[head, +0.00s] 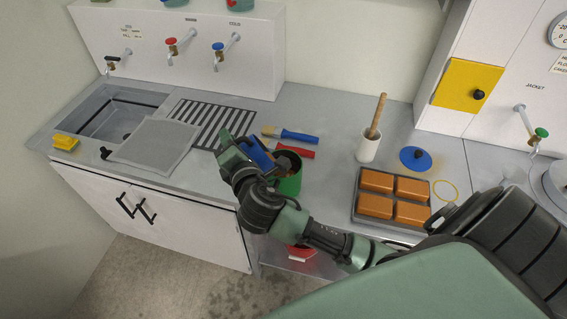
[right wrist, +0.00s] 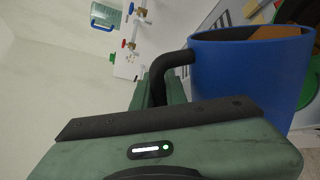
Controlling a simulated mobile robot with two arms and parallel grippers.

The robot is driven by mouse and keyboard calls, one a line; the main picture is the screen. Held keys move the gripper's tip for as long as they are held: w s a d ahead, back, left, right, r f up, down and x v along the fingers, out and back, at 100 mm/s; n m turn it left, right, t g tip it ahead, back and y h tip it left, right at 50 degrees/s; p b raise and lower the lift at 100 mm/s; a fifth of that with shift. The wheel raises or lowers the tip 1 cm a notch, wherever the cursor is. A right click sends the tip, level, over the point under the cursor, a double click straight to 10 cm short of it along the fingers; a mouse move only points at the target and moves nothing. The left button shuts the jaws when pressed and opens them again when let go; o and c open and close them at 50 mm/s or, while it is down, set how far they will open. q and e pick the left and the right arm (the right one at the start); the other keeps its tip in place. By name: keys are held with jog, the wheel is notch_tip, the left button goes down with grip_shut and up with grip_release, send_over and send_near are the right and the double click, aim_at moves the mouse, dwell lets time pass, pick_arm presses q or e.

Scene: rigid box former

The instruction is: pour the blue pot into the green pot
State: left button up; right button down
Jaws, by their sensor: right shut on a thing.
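The blue pot (head: 258,154) is held over the green pot (head: 290,184), tipped to the right with its mouth toward it. Brown contents show at the blue pot's mouth and above the green pot's opening. The right wrist view shows the blue pot (right wrist: 245,75) large, with a tan-brown mass inside its rim and a black handle. My right gripper (head: 236,160) is shut on that handle. The green pot stands upright on the counter; its inside is mostly hidden. My left gripper is not in view.
A red-handled brush (head: 298,152) and a blue-handled brush (head: 290,134) lie behind the pots. A mortar with pestle (head: 368,148), a blue lid (head: 415,159) and a tray of orange-brown blocks (head: 364,216) stand right. A sink (head: 112,112) and drain grille are left.

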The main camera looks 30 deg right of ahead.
aim_at(241, 137)
jog(key=shift+d+r+m, duration=0.7)
jog(key=shift+d+r, duration=0.15)
jog(key=shift+d, duration=0.05)
dwell(0.5)
jog(key=shift+s+d+r, duration=0.1)
jog(key=shift+d+r, duration=0.05)
jog(key=shift+d, duration=0.15)
jog(key=shift+s+d+r+m+y+p, duration=0.1)
jog(key=shift+d+r+m+y+p, duration=0.15)
jog(key=shift+d, duration=0.2)
jog(key=shift+d+r+m+y+p, duration=0.1)
jog(key=shift+d+m+y+p, duration=0.05)
jog(key=shift+d+m+p, duration=0.25)
jog(key=shift+d+r, duration=0.1)
jog(key=shift+d, duration=0.2)
jog(key=shift+d, duration=0.1)
jog(key=shift+s+d+f+m+y, duration=0.1)
jog(key=shift+d+f+m+y, duration=0.1)
jog(key=shift+d+m, duration=0.3)
jog(key=shift+d+f+m+y, duration=0.1)
jog(key=shift+d+f+m, duration=0.05)
jog(key=shift+d+m, duration=0.3)
jog(key=shift+s+d+r+m+p, duration=0.1)
jog(key=shift+d+r+m+p, duration=0.15)
jog(key=shift+d, duration=0.35)
jog(key=shift+d+r+m+p, duration=0.1)
jog(key=shift+d+m+p, duration=0.25)
jog(key=shift+d, duration=0.2)
dwell(0.5)
